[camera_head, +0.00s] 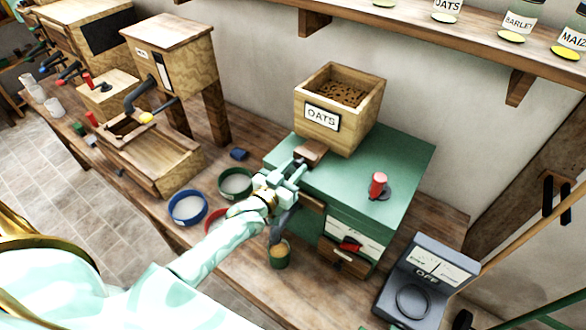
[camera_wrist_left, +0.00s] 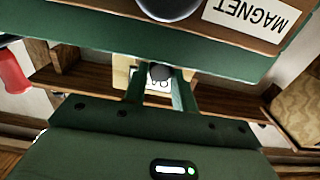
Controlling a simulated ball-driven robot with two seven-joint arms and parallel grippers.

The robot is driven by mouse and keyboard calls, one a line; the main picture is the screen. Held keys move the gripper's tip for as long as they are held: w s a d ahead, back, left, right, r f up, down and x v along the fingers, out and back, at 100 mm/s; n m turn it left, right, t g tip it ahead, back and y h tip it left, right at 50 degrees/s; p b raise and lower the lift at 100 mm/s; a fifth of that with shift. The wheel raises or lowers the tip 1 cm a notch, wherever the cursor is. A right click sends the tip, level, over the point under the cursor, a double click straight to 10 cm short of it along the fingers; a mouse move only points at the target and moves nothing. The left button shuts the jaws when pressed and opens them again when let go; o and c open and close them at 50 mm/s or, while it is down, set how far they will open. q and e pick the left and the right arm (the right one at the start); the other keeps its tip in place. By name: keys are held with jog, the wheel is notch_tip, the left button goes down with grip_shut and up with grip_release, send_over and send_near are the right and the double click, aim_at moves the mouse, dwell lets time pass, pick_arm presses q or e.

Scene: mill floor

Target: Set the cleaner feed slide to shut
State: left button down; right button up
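The cleaner is a green-topped machine (camera_head: 400,150) on the bench. A wooden slide (camera_head: 312,151) sticks out under the oats hopper (camera_head: 340,100); I take it for the feed slide. My left gripper (camera_head: 296,168) is at the slide's outer end in the head view. In the left wrist view, the left gripper's two fingers (camera_wrist_left: 159,90) stand apart, with a dark round knob (camera_wrist_left: 160,73) between or just beyond their tips. I cannot tell whether they touch it. A pale label shows behind the knob. My right gripper is not in view.
A red knob (camera_head: 378,184) stands on the green top. A small green cup (camera_head: 279,255) and blue (camera_head: 188,207) and green (camera_head: 235,182) rimmed bowls are near my left arm. A shelf (camera_head: 420,30) runs above.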

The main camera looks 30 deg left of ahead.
aim_at(297, 165)
pick_arm(q)
jog(key=shift+w+d+f+b, duration=0.1)
jog(key=shift+w+b, duration=0.1)
jog(key=shift+w, duration=0.55)
jog(key=shift+w+d+b, duration=0.1)
jog(key=shift+w+b, duration=0.05)
jog(key=shift+w, duration=0.6)
jog(key=c, duration=1.2)
grip_release()
jog(key=shift+s, duration=0.2)
jog(key=shift+o, duration=0.2)
jog(key=shift+s, duration=0.1)
jog(key=s+a, duration=0.2)
jog(key=s, duration=1.4)
jog(key=shift+a, duration=0.15)
